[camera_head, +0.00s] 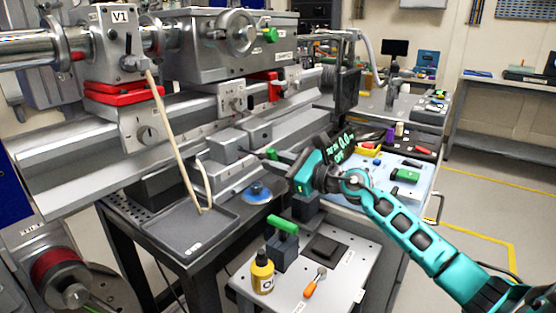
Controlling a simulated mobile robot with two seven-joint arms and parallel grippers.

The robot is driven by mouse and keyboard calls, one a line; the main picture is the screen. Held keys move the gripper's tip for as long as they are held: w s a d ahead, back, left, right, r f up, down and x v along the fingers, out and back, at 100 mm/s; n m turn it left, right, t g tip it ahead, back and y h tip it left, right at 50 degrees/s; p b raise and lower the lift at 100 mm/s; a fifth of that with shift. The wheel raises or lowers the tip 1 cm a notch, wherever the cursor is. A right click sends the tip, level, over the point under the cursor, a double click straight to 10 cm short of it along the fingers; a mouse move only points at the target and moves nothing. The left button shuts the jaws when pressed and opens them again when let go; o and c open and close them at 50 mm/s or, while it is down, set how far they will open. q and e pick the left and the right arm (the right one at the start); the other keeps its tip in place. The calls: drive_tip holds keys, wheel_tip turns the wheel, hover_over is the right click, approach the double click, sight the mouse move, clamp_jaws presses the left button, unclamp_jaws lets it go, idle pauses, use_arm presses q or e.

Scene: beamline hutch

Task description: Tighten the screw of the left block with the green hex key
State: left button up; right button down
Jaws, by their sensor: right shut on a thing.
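The left block (140,124) appears to be the grey one on the rail under red plates, with a round screw (147,135) on its front face. A similar grey block (232,100) with a round screw sits farther right on the rail. My right gripper (285,157) is in front of and below the rail, to the right of both. It appears shut on the green hex key (276,154), largely hidden by my wrist; a thin dark shaft seems to point left. The shaft's tip is hard to make out, and it looks apart from the left block. My left gripper is not in view.
A grey box-like part (228,146) lies left of my right gripper. A pale bent rod (178,145) hangs before the rail above a dark tray (190,233). A small table (335,285) below holds a yellow bottle (262,272), a green-handled item (283,224) and an orange-handled tool (315,283).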

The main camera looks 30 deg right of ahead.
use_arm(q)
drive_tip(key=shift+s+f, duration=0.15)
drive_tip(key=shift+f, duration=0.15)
use_arm(e)
drive_tip(key=shift+a+f, duration=0.1)
drive_tip(key=shift+f, duration=0.15)
